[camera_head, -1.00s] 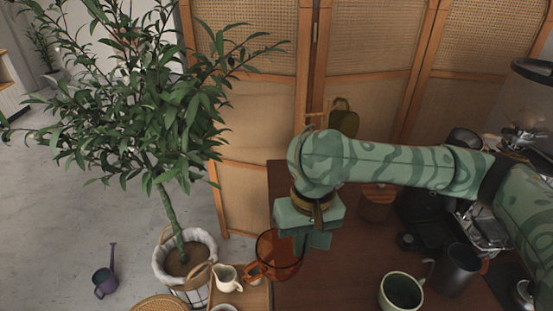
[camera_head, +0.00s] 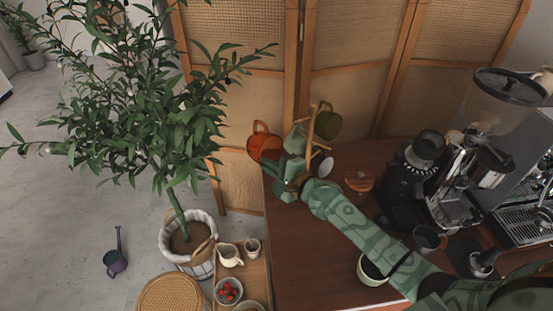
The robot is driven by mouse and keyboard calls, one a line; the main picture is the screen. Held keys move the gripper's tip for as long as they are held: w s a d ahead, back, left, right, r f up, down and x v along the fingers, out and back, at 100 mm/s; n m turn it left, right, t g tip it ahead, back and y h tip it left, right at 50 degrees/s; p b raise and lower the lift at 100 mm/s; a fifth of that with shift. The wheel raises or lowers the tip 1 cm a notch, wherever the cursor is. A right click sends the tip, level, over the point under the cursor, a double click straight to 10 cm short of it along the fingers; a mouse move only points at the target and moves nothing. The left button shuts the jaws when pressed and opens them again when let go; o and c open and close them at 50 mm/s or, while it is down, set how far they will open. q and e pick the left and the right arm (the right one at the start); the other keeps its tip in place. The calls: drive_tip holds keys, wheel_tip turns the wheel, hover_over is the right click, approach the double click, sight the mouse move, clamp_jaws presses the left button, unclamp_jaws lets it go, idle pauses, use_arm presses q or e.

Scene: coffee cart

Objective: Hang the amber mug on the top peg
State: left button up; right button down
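The amber mug (camera_head: 264,146) is see-through orange and is held up at the left of the wooden mug stand, its handle showing at the upper side. My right gripper (camera_head: 281,152) is shut on the mug at its right side. The mug stand (camera_head: 312,128) has a slim wooden post; its lower part is partly hidden by my gripper. An olive-green mug (camera_head: 328,122) hangs at its upper right, and a pale mug (camera_head: 322,172) shows lower down. The amber mug looks apart from the stand, but the peg nearest it is hard to make out. My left gripper is out of view.
A reddish-brown round container (camera_head: 358,181), a black grinder (camera_head: 412,165) and an espresso machine (camera_head: 460,190) stand right of the stand. A pale green cup (camera_head: 372,270) is beneath my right arm. A folding screen (camera_head: 352,85) stands behind; a plant (camera_head: 150,110) is left.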

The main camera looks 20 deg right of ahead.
drive_tip(key=w+d+f+m+h+b, duration=0.1)
drive_tip(key=w+d+f+b, duration=0.1)
drive_tip(key=d+b, duration=0.7)
drive_tip(key=shift+w+d+f+t, duration=0.4)
drive_tip(key=shift+d+f, duration=0.15)
drive_tip(key=shift+d, duration=0.6)
drive_tip(key=c, duration=1.6)
unclamp_jaws()
drive_tip(key=shift+o, duration=0.2)
drive_tip(key=shift+s, duration=0.1)
drive_tip(key=v, duration=1.6)
drive_tip(key=shift+p, duration=0.3)
drive_tip(key=shift+s, duration=0.15)
